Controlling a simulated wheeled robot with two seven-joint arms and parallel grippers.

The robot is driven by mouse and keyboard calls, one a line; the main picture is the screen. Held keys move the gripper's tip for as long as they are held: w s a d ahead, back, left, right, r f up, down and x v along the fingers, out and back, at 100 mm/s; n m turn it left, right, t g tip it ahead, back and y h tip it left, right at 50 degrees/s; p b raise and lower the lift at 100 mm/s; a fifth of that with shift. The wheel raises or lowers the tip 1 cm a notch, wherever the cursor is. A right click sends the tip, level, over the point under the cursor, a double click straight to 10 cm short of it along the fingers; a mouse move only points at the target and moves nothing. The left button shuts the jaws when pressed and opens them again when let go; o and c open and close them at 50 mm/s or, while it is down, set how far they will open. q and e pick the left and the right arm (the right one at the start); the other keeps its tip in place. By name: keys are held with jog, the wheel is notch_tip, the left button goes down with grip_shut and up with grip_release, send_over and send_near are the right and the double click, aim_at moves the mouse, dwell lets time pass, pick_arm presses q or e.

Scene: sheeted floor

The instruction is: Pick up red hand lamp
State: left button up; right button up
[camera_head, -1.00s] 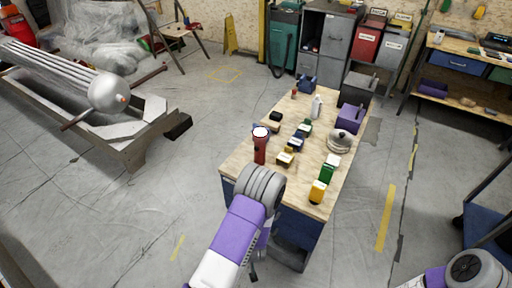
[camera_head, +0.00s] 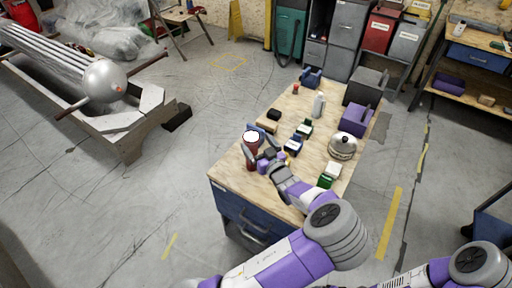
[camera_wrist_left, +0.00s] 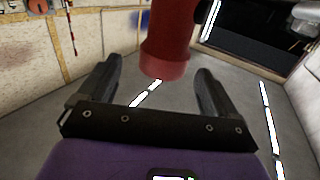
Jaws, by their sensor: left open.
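The red hand lamp (camera_head: 251,159) stands upright at the near left corner of the wooden-topped workbench (camera_head: 228,172), its white round head (camera_head: 251,136) on top. My left gripper (camera_head: 262,158) is at the lamp, over the bench, and partly covers it. In the left wrist view the gripper (camera_wrist_left: 155,92) is open, with its two fingers apart. The lamp's red lower part (camera_wrist_left: 167,50) shows just beyond and between the fingertips; nothing is held. Part of my right arm shows at the bottom right of the head view, but its gripper is out of view.
On the bench are a silver round-lidded pot (camera_head: 342,146), a white bottle (camera_head: 318,105), a purple bin (camera_head: 355,119), a green-and-white box (camera_head: 327,180) and several small boxes. Drawers (camera_head: 240,212) are under the top.

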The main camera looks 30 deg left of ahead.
aim_at(248, 132)
pick_arm(q)
jog(key=b+x, duration=0.2)
jog(key=x, duration=0.3)
jog(key=shift+a, duration=0.3)
jog(key=shift+w+a, duration=0.15)
jog(key=shift+a, duration=0.1)
jog(key=shift+c, duration=0.4)
jog(key=c, duration=1.4)
